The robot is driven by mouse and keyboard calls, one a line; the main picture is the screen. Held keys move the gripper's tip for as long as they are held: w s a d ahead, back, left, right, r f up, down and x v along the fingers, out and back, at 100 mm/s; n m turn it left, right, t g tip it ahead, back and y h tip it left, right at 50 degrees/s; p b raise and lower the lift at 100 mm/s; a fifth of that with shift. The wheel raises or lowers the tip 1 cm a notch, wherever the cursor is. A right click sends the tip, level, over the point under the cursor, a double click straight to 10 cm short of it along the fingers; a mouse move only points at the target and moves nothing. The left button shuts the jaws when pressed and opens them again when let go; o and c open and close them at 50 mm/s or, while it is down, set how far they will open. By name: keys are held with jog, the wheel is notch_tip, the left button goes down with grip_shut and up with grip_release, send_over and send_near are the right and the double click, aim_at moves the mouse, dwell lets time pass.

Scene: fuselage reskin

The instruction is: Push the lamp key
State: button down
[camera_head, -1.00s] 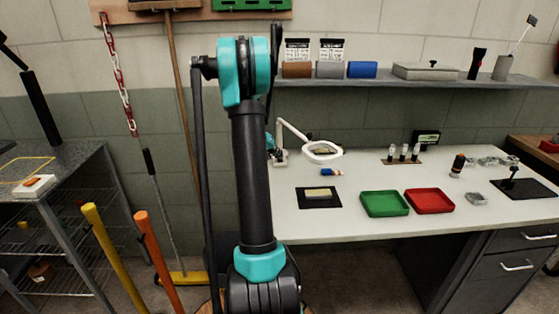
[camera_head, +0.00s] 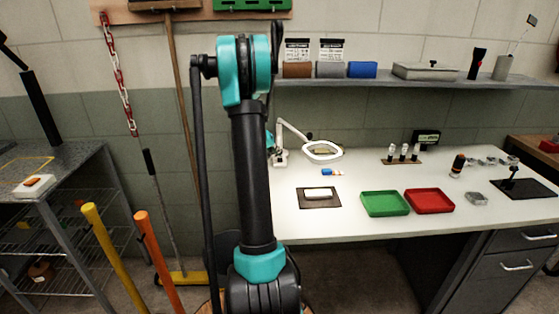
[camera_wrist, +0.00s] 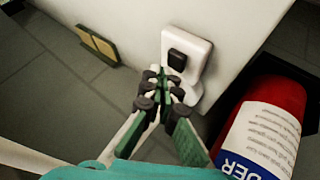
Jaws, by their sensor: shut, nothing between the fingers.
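The lamp key is a black square button (camera_wrist: 177,61) on a white housing (camera_wrist: 198,50) in the wrist view. My gripper (camera_wrist: 164,84) is shut and empty, with its fingertips just below and left of the key; I cannot tell whether they touch it. In the head view the white magnifier lamp (camera_head: 322,150) stands at the back left of the bench, its ring bright. My gripper is mostly hidden behind my arm there, and the key does not show.
A red cylinder with a white label (camera_wrist: 262,130) lies close right of my gripper. A tan block (camera_wrist: 97,45) shows at upper left. On the bench (camera_head: 440,170) are a dark mat with a pale block (camera_head: 319,193), a green tray (camera_head: 385,213) and a red tray (camera_head: 430,212).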

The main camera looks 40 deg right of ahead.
aim_at(279, 160)
jog(key=shift+r, duration=0.15)
jog(key=shift+r, duration=2.95)
